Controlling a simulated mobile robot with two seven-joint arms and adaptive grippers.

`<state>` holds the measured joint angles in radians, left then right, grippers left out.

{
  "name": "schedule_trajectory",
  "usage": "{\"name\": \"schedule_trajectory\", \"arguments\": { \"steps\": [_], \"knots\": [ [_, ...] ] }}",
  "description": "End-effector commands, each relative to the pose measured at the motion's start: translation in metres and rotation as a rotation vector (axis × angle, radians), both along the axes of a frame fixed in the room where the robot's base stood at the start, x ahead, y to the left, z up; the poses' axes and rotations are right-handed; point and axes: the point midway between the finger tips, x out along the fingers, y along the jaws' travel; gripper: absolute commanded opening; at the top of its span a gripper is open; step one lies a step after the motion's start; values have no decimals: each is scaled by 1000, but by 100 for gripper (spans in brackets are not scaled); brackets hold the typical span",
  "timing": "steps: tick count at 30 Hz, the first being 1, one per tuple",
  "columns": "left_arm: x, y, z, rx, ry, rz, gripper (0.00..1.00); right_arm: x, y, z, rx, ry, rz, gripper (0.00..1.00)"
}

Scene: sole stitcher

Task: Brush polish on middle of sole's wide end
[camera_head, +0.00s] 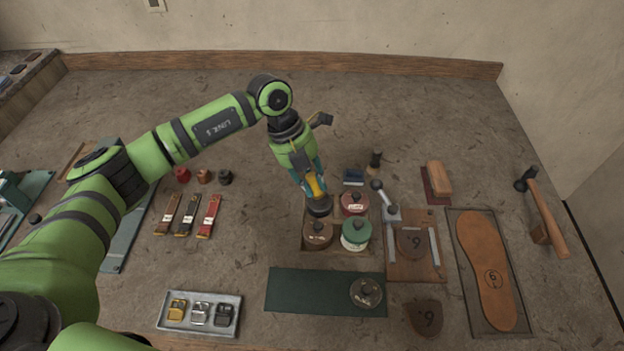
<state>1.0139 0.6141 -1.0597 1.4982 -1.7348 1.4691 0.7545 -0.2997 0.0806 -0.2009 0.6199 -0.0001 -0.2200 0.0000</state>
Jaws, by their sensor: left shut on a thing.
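The tan sole (482,253) lies flat on a grey mat (461,283) at the right, marked with a 9 inside a circle. My left gripper (314,188) points down over the wooden tin tray (338,249), well to the left of the sole. It is shut on a slim yellow-orange thing, which looks like a brush handle; its lower end is at or just above the dark round tin (319,206). Whether it touches the tin I cannot tell. Red (354,208), brown (317,238) and green (355,239) lidded tins share the tray. My right gripper is not in view.
A wooden board (427,268) with a metal clamp stands between tray and sole. A hammer (548,215) lies at the far right, and a wooden-backed block (439,178) behind the sole. A green mat (310,292) with a round lid (366,292) and a buckle tray (234,316) lie in front.

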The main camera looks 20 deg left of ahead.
Motion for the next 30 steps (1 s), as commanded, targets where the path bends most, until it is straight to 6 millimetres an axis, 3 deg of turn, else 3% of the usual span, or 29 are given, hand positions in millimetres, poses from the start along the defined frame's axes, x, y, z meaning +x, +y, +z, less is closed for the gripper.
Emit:
{"name": "schedule_trajectory", "arguments": {
  "steps": [17, 30],
  "knots": [
    [-1, 0, 0, 2, 4, -1, 0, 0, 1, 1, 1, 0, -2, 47],
    [0, 0, 34, 2, 1, 0, 0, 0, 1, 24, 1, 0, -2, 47]
  ]
}}
